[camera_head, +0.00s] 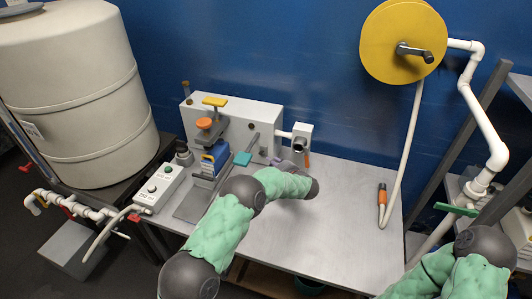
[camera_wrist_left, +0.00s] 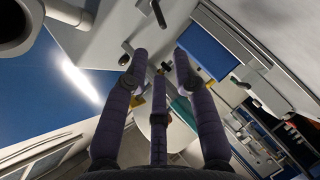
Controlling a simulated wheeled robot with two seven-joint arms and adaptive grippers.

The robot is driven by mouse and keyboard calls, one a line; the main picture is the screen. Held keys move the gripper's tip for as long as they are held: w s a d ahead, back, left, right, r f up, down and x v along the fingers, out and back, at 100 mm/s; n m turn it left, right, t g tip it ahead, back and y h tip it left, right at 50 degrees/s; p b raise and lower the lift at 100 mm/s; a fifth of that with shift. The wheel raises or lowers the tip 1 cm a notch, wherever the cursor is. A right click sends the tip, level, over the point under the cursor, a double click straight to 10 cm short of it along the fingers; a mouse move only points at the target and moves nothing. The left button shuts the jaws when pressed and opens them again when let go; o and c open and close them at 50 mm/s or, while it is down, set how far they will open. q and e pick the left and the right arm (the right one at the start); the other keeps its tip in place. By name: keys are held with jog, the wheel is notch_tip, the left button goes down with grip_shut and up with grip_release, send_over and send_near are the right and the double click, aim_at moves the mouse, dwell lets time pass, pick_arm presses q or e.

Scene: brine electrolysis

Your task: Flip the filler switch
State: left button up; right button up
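The filler (camera_head: 240,122) is a white box at the back of the steel table, with an orange knob, a yellow top piece and a blue block in front. In the left wrist view a pale panel (camera_wrist_left: 110,35) carries small dark levers, one of them a black lever (camera_wrist_left: 158,13) ahead of the fingers. I cannot tell for certain which is the filler switch. My left gripper (camera_wrist_left: 160,62) has its purple fingers apart with nothing between them. In the head view only a bit of purple finger (camera_head: 276,161) shows past the wrist, close to the filler's right end. My right gripper is out of view.
A white button box (camera_head: 160,188) stands left of the filler, near a large beige tank (camera_head: 75,95). A white outlet (camera_head: 300,138) is right of the filler. A yellow reel (camera_head: 402,42) hangs on the blue wall. The steel table's right half (camera_head: 340,215) is mostly clear.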

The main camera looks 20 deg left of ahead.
aim_at(262, 153)
pick_arm(q)
jog(key=shift+b+x, duration=1.55)
jog(key=shift+x, duration=4.15)
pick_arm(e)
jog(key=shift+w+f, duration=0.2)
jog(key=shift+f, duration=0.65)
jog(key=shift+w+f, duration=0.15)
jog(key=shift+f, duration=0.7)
pick_arm(q)
jog(key=shift+w+d+f, duration=0.1)
jog(key=shift+d+f, duration=0.1)
grip_shut()
